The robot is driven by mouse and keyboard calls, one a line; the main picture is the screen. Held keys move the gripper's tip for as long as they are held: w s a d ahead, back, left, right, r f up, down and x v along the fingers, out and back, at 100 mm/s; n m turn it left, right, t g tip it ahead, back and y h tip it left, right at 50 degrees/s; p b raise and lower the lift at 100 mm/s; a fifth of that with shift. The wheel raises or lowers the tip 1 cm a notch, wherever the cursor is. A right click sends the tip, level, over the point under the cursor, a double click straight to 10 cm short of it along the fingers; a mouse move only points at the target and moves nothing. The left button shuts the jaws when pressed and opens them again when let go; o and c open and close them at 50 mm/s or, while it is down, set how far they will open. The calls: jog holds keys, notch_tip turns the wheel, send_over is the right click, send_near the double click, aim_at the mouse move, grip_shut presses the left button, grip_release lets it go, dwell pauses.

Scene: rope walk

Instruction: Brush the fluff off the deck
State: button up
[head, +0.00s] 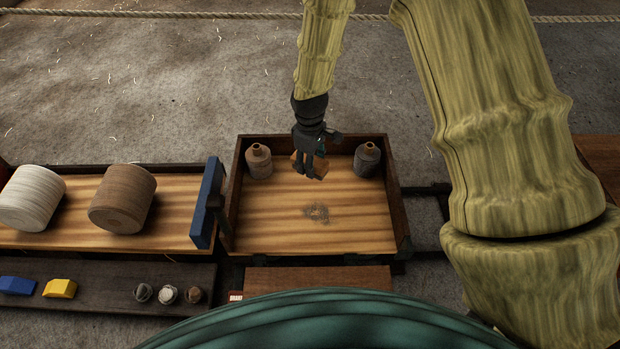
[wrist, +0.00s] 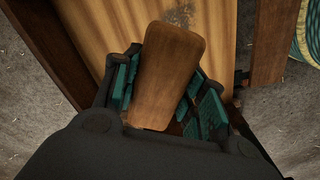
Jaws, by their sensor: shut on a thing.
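The deck (head: 262,222) is a shallow wooden tray with a light striped floor and dark raised sides; its floor also shows in the wrist view (wrist: 115,30). The fluff (head: 317,212) is a small grey, wispy patch near the middle of the deck; it also shows at the top of the wrist view (wrist: 180,14). My gripper (head: 312,168) is over the far part of the deck, beyond the fluff. It is shut on a brown wooden brush (wrist: 168,75), seen from its back. The bristles are hidden. I cannot tell whether the brush touches the deck.
A blue board (head: 206,203) stands at the left side. Two large spools (head: 122,198) lie further left. The deck's near part is clear.

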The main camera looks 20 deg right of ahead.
aim_at(317, 209)
jog(key=f+n+b, duration=0.2)
jog(key=f, duration=0.3)
jog(key=f+n+b, duration=0.2)
jog(key=f, duration=0.3)
jog(key=f+n+b, duration=0.2)
jog(key=f, duration=0.3)
jog(key=shift+w+d+f, duration=0.1)
jog(key=shift+w+d, duration=0.15)
jog(key=shift+w, duration=0.05)
jog(key=shift+f, duration=0.95)
dwell(0.8)
jog(key=shift+s, duration=0.1)
